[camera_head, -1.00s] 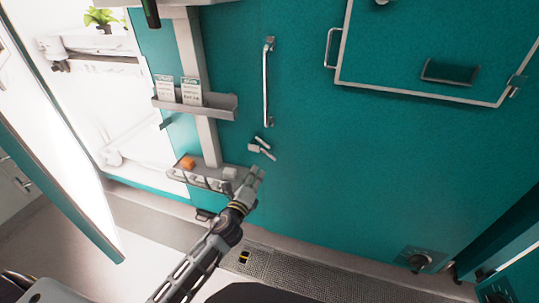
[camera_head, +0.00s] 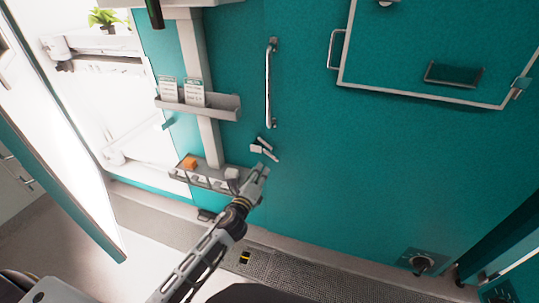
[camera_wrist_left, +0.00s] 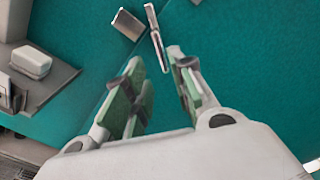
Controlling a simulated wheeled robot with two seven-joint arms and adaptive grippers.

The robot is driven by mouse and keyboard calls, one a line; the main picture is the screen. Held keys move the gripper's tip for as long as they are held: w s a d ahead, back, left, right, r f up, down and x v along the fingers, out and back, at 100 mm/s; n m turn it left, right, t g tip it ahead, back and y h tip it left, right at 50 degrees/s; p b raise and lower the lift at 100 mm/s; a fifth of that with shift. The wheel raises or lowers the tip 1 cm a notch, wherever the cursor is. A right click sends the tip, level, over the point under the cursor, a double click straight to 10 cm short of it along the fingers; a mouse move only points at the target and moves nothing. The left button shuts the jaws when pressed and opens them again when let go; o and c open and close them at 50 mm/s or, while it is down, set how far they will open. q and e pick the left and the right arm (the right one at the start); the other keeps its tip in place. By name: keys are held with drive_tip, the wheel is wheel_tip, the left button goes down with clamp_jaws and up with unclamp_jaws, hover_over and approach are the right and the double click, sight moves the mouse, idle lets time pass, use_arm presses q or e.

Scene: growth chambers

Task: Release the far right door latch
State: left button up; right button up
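The door latch (camera_head: 265,150) is a small grey metal piece with a lever on the teal door (camera_head: 330,170), below a long vertical handle (camera_head: 268,85). In the left wrist view the latch lever (camera_wrist_left: 156,38) shows at the top, just beyond the fingertips, with a small metal block (camera_wrist_left: 127,24) to its left. My left gripper (camera_head: 261,168) is just below the latch in the head view. In the left wrist view its two green-padded fingers (camera_wrist_left: 162,80) are apart with nothing between them. Contact with the lever cannot be told. My right gripper is not in view.
A white-lit chamber stands open at left.

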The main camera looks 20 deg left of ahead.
sight(269, 155)
use_arm(q)
drive_tip(key=shift+w+d, duration=0.2)
drive_tip(key=shift+w, duration=5.75)
clamp_jaws()
